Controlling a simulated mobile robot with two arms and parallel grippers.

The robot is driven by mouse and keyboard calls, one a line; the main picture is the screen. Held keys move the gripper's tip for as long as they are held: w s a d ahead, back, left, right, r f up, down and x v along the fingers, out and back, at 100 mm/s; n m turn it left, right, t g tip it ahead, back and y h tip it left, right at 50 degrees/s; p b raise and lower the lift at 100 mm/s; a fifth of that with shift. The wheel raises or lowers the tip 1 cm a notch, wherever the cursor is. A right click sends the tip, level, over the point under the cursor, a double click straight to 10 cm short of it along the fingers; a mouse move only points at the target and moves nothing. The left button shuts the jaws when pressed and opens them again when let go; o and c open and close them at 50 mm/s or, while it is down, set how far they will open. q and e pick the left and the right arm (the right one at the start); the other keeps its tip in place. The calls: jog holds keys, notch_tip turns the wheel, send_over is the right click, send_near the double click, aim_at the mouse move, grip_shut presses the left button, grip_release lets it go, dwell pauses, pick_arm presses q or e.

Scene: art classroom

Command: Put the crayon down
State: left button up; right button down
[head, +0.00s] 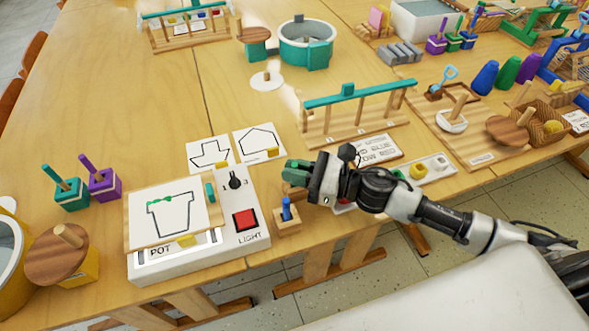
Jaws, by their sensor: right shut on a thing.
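My right gripper (303,183) is shut above the table's front edge, beside the light box. A green piece (297,168) shows at its fingertips, apparently the crayon, largely hidden by the fingers. A small wooden holder (288,227) with a blue peg-like piece (286,209) stands just below and left of the gripper. The white light box (240,200) has a black knob, a red button and a sheet (168,212) with a pot outline and green scribbles at its top. My left gripper is out of view.
Two outline cards (210,151) lie behind the box. A wooden rack (345,130) with a teal bar stands behind my gripper. Green and purple holders (103,187) and a round-topped wooden piece (57,255) are at left. The table's middle left is clear.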

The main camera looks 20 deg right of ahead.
jog(key=shift+f, duration=0.1)
jog(key=c, duration=1.2)
grip_release()
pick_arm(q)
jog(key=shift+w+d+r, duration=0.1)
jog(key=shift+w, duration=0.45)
pick_arm(e)
jog(key=shift+o, duration=0.2)
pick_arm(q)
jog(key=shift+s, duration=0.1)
